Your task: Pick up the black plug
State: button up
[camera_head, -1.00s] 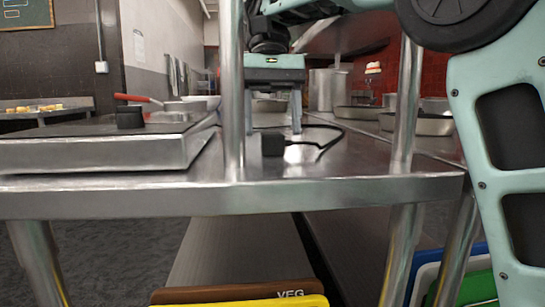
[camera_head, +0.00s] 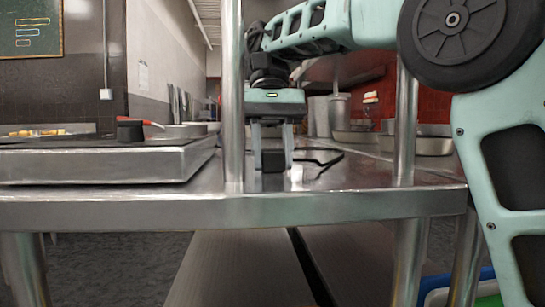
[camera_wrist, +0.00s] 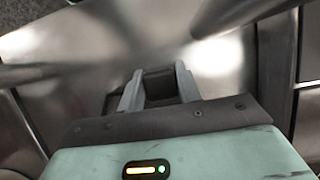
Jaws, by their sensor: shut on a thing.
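The black plug (camera_head: 272,161) is a small dark block at the steel table's surface, with a thin black cord trailing to the right behind it. My gripper (camera_head: 272,158) points down over it, with one finger on each side of the plug. In the wrist view the plug (camera_wrist: 160,84) shows dark between the two grey fingertips (camera_wrist: 159,88). The gripper is shut on it. I cannot tell whether the plug is lifted off the table.
A steel table post (camera_head: 232,100) stands just left of my gripper, and another post (camera_head: 405,120) is to the right. A steel appliance (camera_head: 110,165) with a black knob sits at the left. Metal pans (camera_head: 430,140) and a tall pot stand behind at the right.

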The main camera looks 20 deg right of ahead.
aim_at(272, 149)
jog(key=shift+r, duration=0.15)
jog(key=shift+r+p, duration=0.9)
jog(key=shift+p, duration=0.05)
jog(key=shift+r+p, duration=0.95)
jog(key=w+d+p, duration=0.1)
jog(key=w+p, duration=0.2)
jog(key=w, duration=0.2)
jog(key=w+d+p, duration=0.2)
jog(key=w+p, duration=0.1)
jog(key=w, duration=0.2)
jog(key=w+d+p, duration=0.2)
jog(key=w+p, duration=0.2)
jog(key=w, duration=0.1)
jog(key=shift+w+d, duration=0.1)
jog(key=shift+w, duration=0.3)
jog(key=shift+w+d+f+p, duration=0.1)
jog(key=shift+w+f+p, duration=0.05)
jog(key=shift+w+p, duration=0.15)
jog(key=shift+w+d+f+p, duration=0.1)
jog(key=shift+w+p, duration=0.05)
jog(key=shift+w, duration=0.25)
jog(key=shift+s, duration=0.1)
